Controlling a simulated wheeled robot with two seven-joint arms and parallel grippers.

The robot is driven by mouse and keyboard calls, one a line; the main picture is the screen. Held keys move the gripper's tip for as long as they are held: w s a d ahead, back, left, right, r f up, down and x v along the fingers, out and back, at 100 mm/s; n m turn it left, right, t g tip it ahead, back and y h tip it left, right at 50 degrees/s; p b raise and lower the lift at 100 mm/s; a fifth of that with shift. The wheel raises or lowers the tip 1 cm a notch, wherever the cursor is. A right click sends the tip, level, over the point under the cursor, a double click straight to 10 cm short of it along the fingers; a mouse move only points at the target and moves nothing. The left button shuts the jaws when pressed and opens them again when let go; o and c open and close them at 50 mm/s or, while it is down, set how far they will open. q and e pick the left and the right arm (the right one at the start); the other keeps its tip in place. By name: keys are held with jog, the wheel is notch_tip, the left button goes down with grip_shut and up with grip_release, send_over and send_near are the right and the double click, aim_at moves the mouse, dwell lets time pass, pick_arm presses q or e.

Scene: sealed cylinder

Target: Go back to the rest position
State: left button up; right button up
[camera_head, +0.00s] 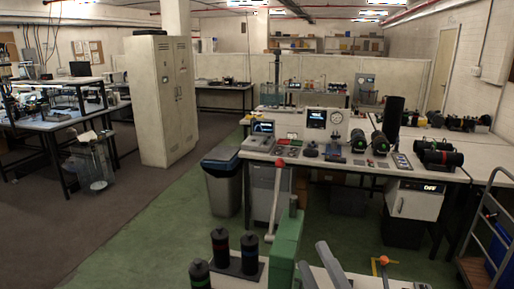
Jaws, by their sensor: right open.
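My right gripper (314,255) shows at the bottom edge, right of centre, as two grey bars slanting up to the left. They stand apart with nothing visible between them. The rest of that arm is out of the picture. My left gripper is not in view. A green machine (287,245) with a red-knobbed lever (275,205) stands left of my right gripper.
A workbench (350,165) with instruments and black cylinders (438,160) lies ahead. A grey bin (222,182) stands at its left end. A metal cart (490,235) is at the right edge. The green floor (150,240) at the left is clear. A tall cabinet (160,100) stands beyond.

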jog(key=s+d+f+m+g+h, duration=0.3)
jog(key=f+m, duration=0.1)
jog(key=f, duration=0.3)
jog(key=s+d+f+m+g+h, duration=0.2)
jog(key=d+f+m+g, duration=0.15)
jog(key=f, duration=0.35)
jog(key=s+d+f+m+g+h, duration=0.25)
jog(key=d+f+m, duration=0.2)
jog(key=f, duration=0.35)
jog(key=s+f+m+g, duration=0.35)
jog(key=s+f, duration=0.25)
jog(key=s, duration=0.5)
jog(key=s+f+m+g, duration=0.2)
jog(key=s+f+g, duration=0.35)
jog(key=s, duration=0.45)
notch_tip(320, 180, down, 34)
jog(key=s+a+g+b, duration=0.1)
jog(key=s+b, duration=0.1)
jog(key=b, duration=0.3)
jog(key=s+d+f+b, duration=0.1)
jog(key=s+f+b, duration=0.1)
jog(key=s+f, duration=0.7)
jog(key=s+d+f+g+b, duration=0.1)
jog(key=s+d+f+b, duration=0.1)
jog(key=s+f, duration=0.6)
notch_tip(320, 180, down, 6)
jog(key=shift+s+r+n+b, duration=0.25)
jog(key=shift+s+n+b, duration=0.1)
jog(key=shift+b, duration=0.15)
